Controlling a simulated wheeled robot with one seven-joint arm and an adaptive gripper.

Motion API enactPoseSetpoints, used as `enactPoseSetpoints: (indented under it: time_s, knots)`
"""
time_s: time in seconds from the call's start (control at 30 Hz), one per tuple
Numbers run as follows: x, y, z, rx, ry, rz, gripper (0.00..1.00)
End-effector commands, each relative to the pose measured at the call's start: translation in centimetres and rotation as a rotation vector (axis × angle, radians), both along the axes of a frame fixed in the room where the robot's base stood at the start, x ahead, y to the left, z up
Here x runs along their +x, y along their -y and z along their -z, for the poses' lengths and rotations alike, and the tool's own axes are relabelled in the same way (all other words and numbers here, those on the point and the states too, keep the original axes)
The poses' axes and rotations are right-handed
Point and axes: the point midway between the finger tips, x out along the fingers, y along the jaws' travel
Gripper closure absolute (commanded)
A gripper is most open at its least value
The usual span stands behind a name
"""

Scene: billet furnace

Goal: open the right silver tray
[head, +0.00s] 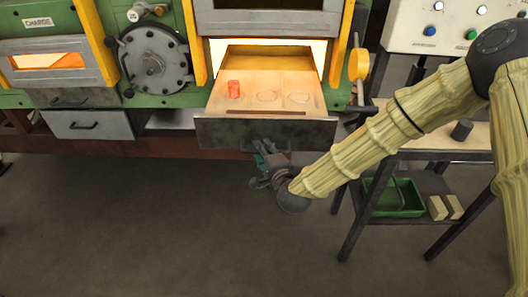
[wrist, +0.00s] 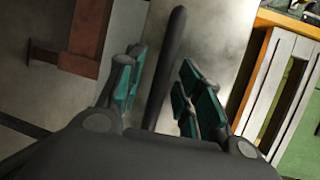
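The right silver tray (head: 318,132) is pulled out from under the lit right furnace opening (head: 225,48). Its dark grey front faces me, and its tan bed carries a red-orange billet (head: 234,89) at the left beside two round marks. My gripper (head: 262,160) is low at the tray's front, near its middle. In the wrist view, the dark handle bar (wrist: 168,60) runs between the two teal-padded fingers of my gripper (wrist: 167,95). Gaps show between the pads and the bar, so the fingers are open around it. In the head view my gripper hides most of the handle.
A left silver drawer (head: 85,125) with a dark handle is beneath the left furnace opening. A round dark flange (head: 153,60) is between the openings. At right, a stand holds a green bin (head: 395,198) and two pale blocks (head: 446,207). The floor (head: 150,220) in front is clear.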

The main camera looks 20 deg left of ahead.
Motion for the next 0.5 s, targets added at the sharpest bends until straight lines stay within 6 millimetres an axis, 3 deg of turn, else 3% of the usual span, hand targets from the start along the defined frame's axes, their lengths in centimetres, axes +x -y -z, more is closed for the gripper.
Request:
enactPoseSetpoints:
  time_s: [0.17,0.5]
  knots:
    - [-0.6,0.8,-0.2,0.0,0.0,0.001,0.65]
    - [-4.6,4.9,-1.3,0.0,-0.003,-0.001,0.65]
